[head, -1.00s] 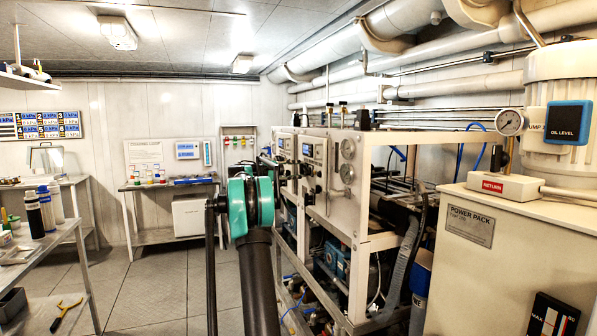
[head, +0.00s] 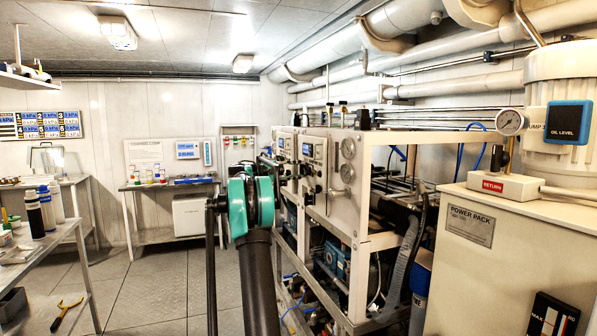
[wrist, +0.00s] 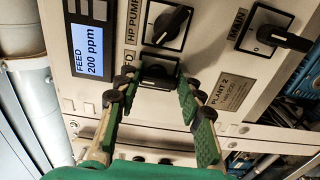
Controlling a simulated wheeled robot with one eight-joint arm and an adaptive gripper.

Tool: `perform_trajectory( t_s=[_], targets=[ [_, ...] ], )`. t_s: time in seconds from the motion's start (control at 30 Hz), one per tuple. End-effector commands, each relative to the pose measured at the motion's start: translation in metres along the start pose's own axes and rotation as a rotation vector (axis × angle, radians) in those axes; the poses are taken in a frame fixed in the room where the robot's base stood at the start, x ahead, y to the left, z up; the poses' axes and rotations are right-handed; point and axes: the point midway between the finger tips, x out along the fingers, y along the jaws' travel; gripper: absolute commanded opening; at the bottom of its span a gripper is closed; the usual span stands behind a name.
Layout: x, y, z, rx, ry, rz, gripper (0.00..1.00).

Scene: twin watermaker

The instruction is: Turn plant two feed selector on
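In the wrist view, the plant two feed selector (wrist: 158,72) is a black rotary switch on a pale panel, with its label partly covered by my left finger. My gripper (wrist: 156,88) has its green fingers apart, one on each side of the selector. Whether the fingertips touch the switch is unclear. The handle's exact angle is hard to read between the fingers. A plate (wrist: 230,92) reading "PLANT 2" is to the right.
The HP pump switch (wrist: 173,22) is just above the feed selector, and the main switch (wrist: 271,37) is to the upper right. A display (wrist: 92,51) reads "FEED 200 ppm". The power pack (head: 500,260) stands at the right; open floor (head: 150,285) lies left of my arm.

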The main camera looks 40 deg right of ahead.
Motion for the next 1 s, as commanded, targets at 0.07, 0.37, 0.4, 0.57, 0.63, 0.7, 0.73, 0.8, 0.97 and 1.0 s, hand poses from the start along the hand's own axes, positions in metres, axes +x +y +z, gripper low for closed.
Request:
perform_trajectory(
  t_s=[0.07,0.37,0.4,0.57,0.63,0.7,0.73,0.8,0.97,1.0],
  targets=[
    [0.000,-0.001,0.000,0.000,0.000,-0.001,0.45],
    [-0.002,0.000,0.000,-0.001,0.001,0.001,0.45],
    [-0.004,0.000,0.000,-0.001,0.002,0.001,0.45],
    [-0.025,0.000,-0.001,-0.001,0.004,0.001,0.45],
    [-0.039,0.000,-0.001,-0.001,0.004,0.001,0.45],
    [-0.054,0.000,-0.001,-0.001,0.004,0.001,0.45],
    [-0.060,0.000,-0.001,-0.001,0.004,0.001,0.45],
    [-0.074,0.000,-0.001,-0.001,0.004,0.001,0.45],
    [-0.101,0.000,0.000,-0.001,0.002,0.000,0.45],
    [-0.106,0.000,-0.001,-0.001,0.002,0.000,0.45]
  ],
)
